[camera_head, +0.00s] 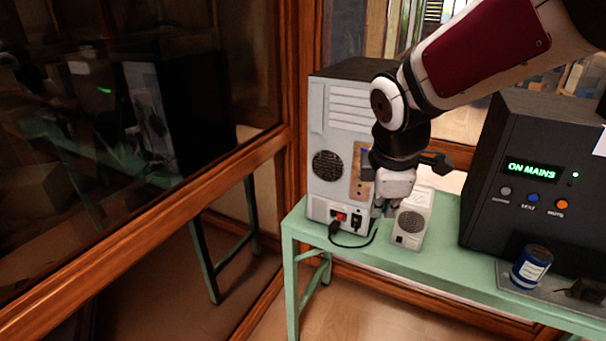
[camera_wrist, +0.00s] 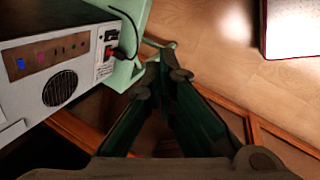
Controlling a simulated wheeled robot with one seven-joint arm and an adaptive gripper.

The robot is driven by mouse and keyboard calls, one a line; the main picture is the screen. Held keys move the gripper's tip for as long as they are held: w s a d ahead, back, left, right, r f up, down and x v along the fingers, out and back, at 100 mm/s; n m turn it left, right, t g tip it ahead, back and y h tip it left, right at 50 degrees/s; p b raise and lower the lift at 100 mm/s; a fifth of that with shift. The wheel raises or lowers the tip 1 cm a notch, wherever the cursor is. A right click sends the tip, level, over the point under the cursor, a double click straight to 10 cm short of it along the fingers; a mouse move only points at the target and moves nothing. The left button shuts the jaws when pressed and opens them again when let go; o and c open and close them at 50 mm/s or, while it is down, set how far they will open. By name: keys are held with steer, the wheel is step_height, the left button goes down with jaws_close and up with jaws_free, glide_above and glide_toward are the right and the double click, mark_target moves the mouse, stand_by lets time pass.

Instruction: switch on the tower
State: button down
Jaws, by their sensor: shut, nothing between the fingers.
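The tower (camera_head: 338,110) is a pale grey computer case standing on the green bench, its rear panel facing me. A red switch (camera_head: 341,216) is low on that panel, beside a black power socket with a cord plugged in. In the wrist view the tower (camera_wrist: 40,65) is at the left, and its red switch (camera_wrist: 109,52) shows near the panel's end. My gripper (camera_head: 383,209) is shut and empty, in front of the tower's lower right part. In the wrist view its fingertips (camera_wrist: 163,68) are to the right of the switch, apart from it in the picture.
A small grey speaker-like box (camera_head: 411,220) stands on the green bench (camera_head: 450,262) close to my gripper. A black unit reading "ON MAINS" (camera_head: 530,160) and a blue can (camera_head: 531,267) are at the right. Wood-framed glass (camera_head: 150,240) fills the left.

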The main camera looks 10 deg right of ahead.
mark_target(355, 222)
steer(key=w+a+f+n+h, duration=0.1)
steer(key=w+a+f+n, duration=0.1)
steer(key=w+f+n, duration=1.1)
steer(key=shift+w+a+n, duration=0.3)
steer(key=shift+w+n, duration=0.05)
steer(key=shift+n, duration=0.25)
steer(key=shift+f, duration=0.1)
steer(key=shift+w+d+r+x, duration=0.25)
steer(key=shift+w+x, duration=0.15)
steer(key=shift+x, duration=1.75)
steer(key=shift+w+d+r+x, duration=0.15)
steer(key=shift+w+d+x, duration=0.2)
steer(key=shift+x, duration=1.75)
steer(key=shift+w+d+r+x, duration=0.2)
steer(key=shift+w+x, duration=0.25)
steer(key=shift+x, duration=1.7)
